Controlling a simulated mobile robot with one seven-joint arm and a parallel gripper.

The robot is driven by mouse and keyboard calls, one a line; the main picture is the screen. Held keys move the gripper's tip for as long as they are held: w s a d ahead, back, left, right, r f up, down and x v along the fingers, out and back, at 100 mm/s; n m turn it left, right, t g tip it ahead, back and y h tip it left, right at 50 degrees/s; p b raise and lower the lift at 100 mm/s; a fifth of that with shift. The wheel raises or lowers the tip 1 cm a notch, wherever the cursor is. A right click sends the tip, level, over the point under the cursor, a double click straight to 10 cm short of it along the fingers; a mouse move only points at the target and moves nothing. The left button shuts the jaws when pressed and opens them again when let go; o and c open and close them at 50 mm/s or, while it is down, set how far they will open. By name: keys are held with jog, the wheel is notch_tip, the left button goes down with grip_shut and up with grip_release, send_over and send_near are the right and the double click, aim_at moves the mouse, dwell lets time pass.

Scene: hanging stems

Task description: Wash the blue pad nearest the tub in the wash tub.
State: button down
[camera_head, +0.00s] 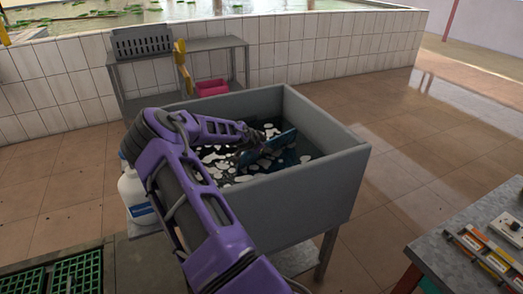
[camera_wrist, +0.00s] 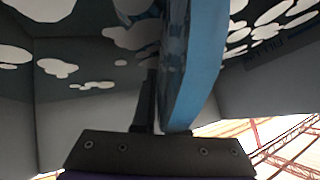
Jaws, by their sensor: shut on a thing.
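The blue pad (camera_head: 277,142) is inside the grey wash tub (camera_head: 310,205), low over dark water with white foam patches. My gripper (camera_head: 254,139) reaches down into the tub and is shut on the pad. In the wrist view, the pad (camera_wrist: 200,60) stands as a long blue slab out from the jaws, with foam on both sides of it. The fingertips are hard to make out behind the pad. Whether the pad's lower edge is under the water cannot be told.
The tub walls stand close around my gripper. A white bottle (camera_head: 136,196) stands left of the tub. Behind are a metal shelf with a grey crate (camera_head: 142,41) and a pink bin (camera_head: 211,88). Green crates (camera_head: 76,272) are at lower left, a table (camera_head: 470,240) at right.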

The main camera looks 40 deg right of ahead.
jog(key=s+d, duration=0.1)
jog(key=d, duration=0.3)
jog(key=shift+w+a, duration=0.3)
jog(key=shift+a, duration=0.8)
jog(key=shift+w+a, duration=0.3)
jog(key=shift+a, duration=0.8)
jog(key=shift+w+a, duration=0.3)
jog(key=shift+a, duration=0.8)
jog(key=s+d, duration=0.2)
jog(key=d, duration=0.4)
jog(key=shift+d, duration=0.35)
notch_tip(320, 180, up, 38)
jog(key=p, duration=1.1)
jog(key=shift+f, duration=0.2)
